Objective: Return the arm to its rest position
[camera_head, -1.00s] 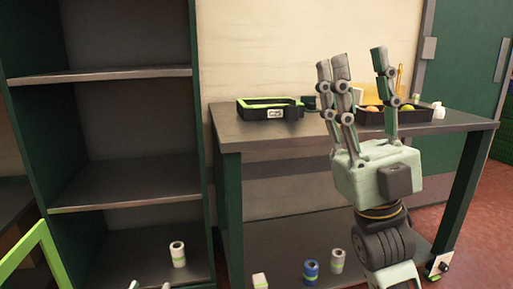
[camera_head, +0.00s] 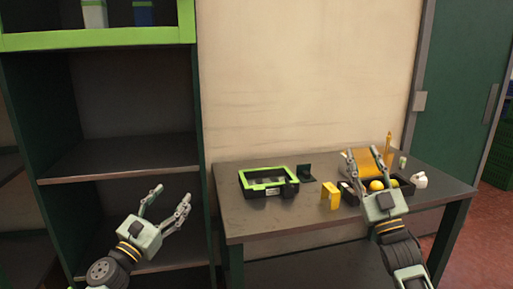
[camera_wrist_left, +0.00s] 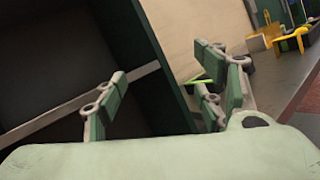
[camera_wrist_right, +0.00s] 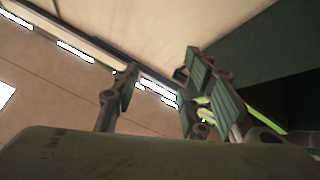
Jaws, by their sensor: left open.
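My left gripper (camera_head: 172,195) is in front of the dark shelf unit in the head view, its fingers spread and empty. The left wrist view also shows its fingers apart (camera_wrist_left: 165,95) with nothing between them. My right gripper (camera_head: 364,155) points up in front of the table's right part, and its fingers hide part of the dark tray behind. The right wrist view shows its fingers apart (camera_wrist_right: 160,90) and empty against the wall and ceiling. Yellow-orange round fruits (camera_head: 376,185) lie in the dark tray (camera_head: 405,187).
A green-rimmed black tray (camera_head: 268,180) sits on the table (camera_head: 260,222), left of a yellow block-like object (camera_head: 331,194). A white object (camera_head: 420,181) is at the right. The shelf unit (camera_head: 120,155) stands left of the table.

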